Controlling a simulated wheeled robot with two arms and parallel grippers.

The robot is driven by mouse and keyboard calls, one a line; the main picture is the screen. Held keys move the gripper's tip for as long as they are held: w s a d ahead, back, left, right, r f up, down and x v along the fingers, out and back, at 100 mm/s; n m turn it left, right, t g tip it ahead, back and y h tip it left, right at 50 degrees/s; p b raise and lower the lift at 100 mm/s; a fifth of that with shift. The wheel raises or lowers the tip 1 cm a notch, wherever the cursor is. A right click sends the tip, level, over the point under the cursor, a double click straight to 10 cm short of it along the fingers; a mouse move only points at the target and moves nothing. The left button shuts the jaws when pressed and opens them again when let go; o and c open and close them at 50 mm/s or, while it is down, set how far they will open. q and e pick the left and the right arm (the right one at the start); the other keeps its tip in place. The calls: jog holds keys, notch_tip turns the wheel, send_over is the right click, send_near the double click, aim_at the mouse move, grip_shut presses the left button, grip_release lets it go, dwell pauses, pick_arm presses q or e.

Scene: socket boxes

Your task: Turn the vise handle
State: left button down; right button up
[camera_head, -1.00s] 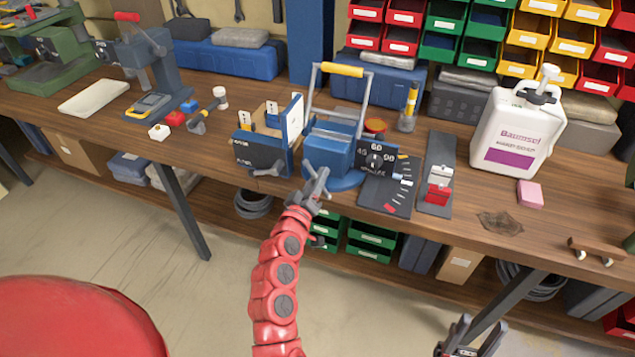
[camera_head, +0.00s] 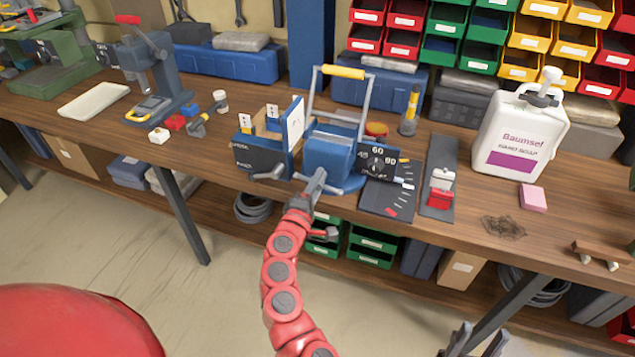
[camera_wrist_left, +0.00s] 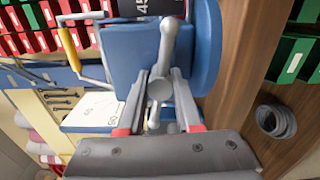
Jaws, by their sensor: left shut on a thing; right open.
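The blue vise (camera_head: 328,152) stands at the front edge of the wooden bench, beside a black dial panel marked 45, 60, 90. Its grey bar handle (camera_head: 331,189) faces me; in the left wrist view the handle (camera_wrist_left: 168,42) runs nearly up and down, with a round hub. My left gripper (camera_head: 314,186) is at the handle, and its fingers (camera_wrist_left: 161,76) are closed around the hub area in the left wrist view. The exact contact is partly hidden. My right gripper (camera_head: 476,342) is open and empty at the bottom edge, away from the bench, partly cut off.
The yellow-topped carrying handle (camera_head: 343,72) rises behind the vise. A dark plate with a red block (camera_head: 441,179) and a white soap jug (camera_head: 517,135) stand right of it. A grey press (camera_head: 150,75) stands left. Bins line the back.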

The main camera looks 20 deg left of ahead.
pick_arm(q)
jog(key=shift+r+n, duration=0.2)
jog(key=shift+n, duration=0.5)
jog(key=c, duration=0.9)
grip_release()
jog(key=shift+w, duration=0.1)
jog(key=o, duration=0.3)
jog(key=shift+f, duration=0.15)
